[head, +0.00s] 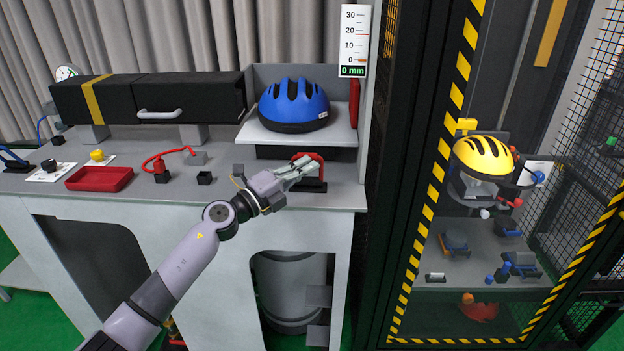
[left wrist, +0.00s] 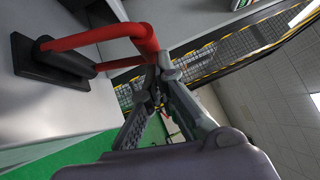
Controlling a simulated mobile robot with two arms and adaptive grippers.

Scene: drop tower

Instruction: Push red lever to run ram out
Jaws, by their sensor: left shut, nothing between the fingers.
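The red lever (head: 320,157) is a bent red bar on a black base (head: 313,186) at the right end of the bench. It fills the upper left of the left wrist view (left wrist: 100,36), with its base (left wrist: 45,62) on the left. My left gripper (head: 311,164) is shut and empty, its fingertips right at the lever and hiding part of it. In the left wrist view the fingertips (left wrist: 164,66) are beside the lever's outer bend; I cannot tell whether they touch. I cannot pick out the ram. My right gripper is out of view.
A scale (head: 354,40) above reads 0 mm. A blue helmet (head: 293,105) sits on a shelf behind the lever. The caged tower (head: 408,200) with a yellow helmet (head: 482,155) stands right. A red tray (head: 99,179) and small controls lie left on the bench.

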